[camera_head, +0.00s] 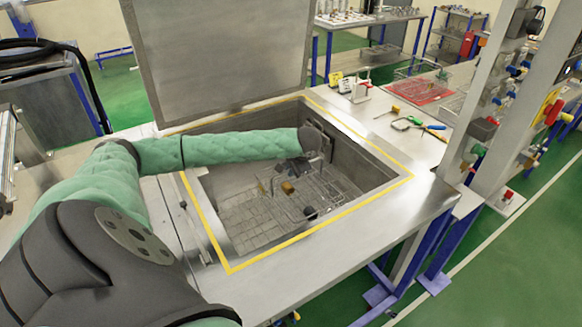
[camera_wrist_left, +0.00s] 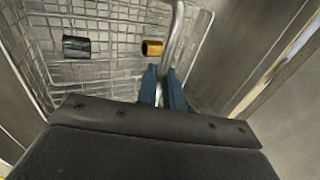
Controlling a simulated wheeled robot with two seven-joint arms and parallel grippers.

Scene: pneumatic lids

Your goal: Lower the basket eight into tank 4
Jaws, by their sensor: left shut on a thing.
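The wire basket (camera_head: 322,200) is down inside the open tank (camera_head: 222,185), below the level of the yellow-edged rim. It holds a brass-coloured part and a dark part. My left gripper (camera_head: 318,150) reaches into the tank from the left and is at the basket's handle. In the left wrist view the blue fingers of my left gripper (camera_wrist_left: 163,90) are shut on the bent metal handle (camera_wrist_left: 175,40) of the basket (camera_wrist_left: 110,12). Whether the basket touches the tank floor I cannot tell. My right gripper is not in view.
The tank's large grey lid (camera_head: 220,55) stands raised behind the opening. Tools, including a screwdriver (camera_head: 394,111), lie on the steel top at the right. A post with valves (camera_head: 500,100) rises beyond the right edge. A red mat (camera_head: 422,92) lies at the back right.

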